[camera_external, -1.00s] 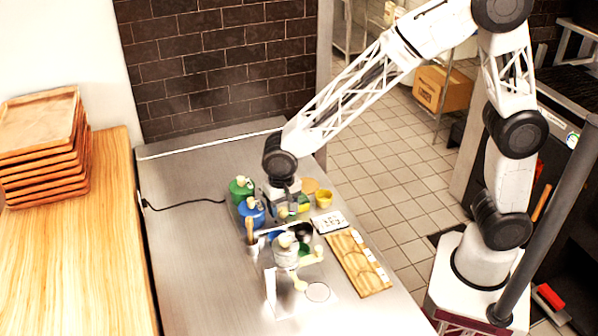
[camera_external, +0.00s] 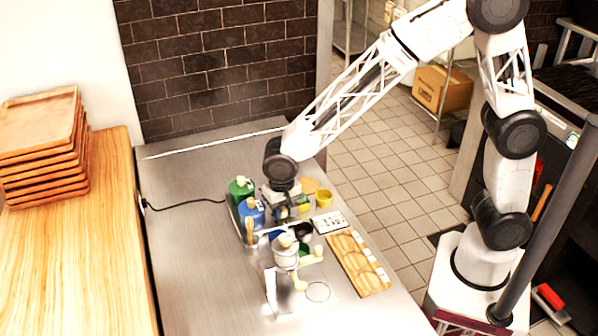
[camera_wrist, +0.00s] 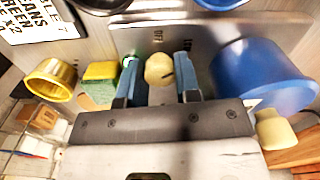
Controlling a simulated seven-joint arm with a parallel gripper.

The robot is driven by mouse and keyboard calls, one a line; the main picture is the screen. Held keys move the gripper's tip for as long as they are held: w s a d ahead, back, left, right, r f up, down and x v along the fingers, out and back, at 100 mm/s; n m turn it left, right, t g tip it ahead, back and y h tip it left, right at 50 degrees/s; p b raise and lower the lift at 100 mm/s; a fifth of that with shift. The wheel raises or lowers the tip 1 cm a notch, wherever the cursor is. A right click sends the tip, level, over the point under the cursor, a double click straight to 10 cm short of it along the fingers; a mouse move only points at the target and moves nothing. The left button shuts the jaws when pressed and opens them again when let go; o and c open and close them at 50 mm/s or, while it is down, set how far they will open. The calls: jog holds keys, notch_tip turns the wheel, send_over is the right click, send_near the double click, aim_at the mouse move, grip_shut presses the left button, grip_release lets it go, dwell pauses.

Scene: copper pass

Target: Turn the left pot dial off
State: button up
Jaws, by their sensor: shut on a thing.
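My gripper (camera_wrist: 159,82) points down among the containers on the steel counter. In the wrist view a rounded cream knob (camera_wrist: 159,69) sits between its two blue fingers, which are shut on it. Whether this knob is the left pot dial I cannot tell. The fingertips are hard to make out there.
A yellow cup (camera_external: 324,198), a green and yellow sponge (camera_wrist: 100,82) and a printed card (camera_external: 330,222) are close by. A metal vessel (camera_external: 286,256) and a wooden board (camera_external: 352,256) stand nearer the front. The counter's left side is clear except for a black cable (camera_external: 185,203).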

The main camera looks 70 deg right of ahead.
jog(key=shift+n, duration=0.4)
jog(key=n, duration=1.1)
dwell(0.4)
jog(key=o, duration=0.9)
jog(key=shift+r, duration=0.15)
jog(key=shift+r, duration=3.8)
